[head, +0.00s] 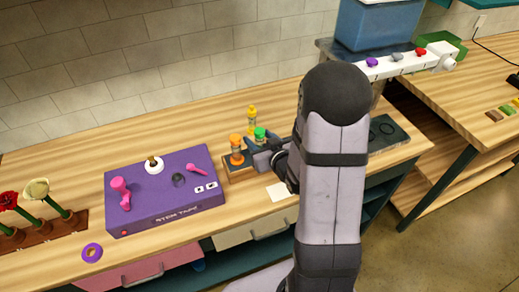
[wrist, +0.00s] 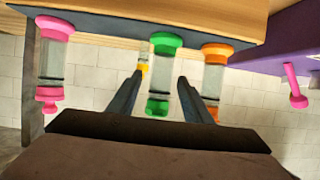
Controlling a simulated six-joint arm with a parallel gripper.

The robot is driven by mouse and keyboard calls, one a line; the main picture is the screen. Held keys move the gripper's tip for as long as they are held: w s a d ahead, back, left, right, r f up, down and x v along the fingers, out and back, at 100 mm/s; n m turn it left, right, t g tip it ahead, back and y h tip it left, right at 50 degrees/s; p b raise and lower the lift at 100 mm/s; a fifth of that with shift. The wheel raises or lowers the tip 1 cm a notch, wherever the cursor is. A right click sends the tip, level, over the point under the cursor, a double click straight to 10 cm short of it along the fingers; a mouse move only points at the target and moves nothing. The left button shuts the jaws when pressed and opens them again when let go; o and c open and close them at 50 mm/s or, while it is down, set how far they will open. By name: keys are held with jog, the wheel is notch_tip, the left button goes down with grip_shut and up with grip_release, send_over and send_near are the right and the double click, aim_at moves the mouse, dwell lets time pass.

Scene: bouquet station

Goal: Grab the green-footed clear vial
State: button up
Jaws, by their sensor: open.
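The green-footed clear vial (wrist: 159,74) stands between the two fingers of my gripper (wrist: 161,80) in the wrist view, where the scene appears upside down. It has green at both ends and a clear middle. The fingers are open on either side of it, with a visible gap on each side. In the head view, the green top of this vial (head: 260,134) shows beside my gripper (head: 262,146), and its lower part is hidden by the gripper.
An orange vial (wrist: 214,75) stands close beside one finger; a pink vial (wrist: 52,65) is farther off on the other side. A yellow vial (head: 252,118) stands behind. A purple stem tape box (head: 165,205) is left of the vials. A white card (head: 278,192) lies in front.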

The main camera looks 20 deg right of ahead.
jog(key=shift+p+x, duration=0.75)
jog(key=shift+x, duration=1.1)
grip_shut()
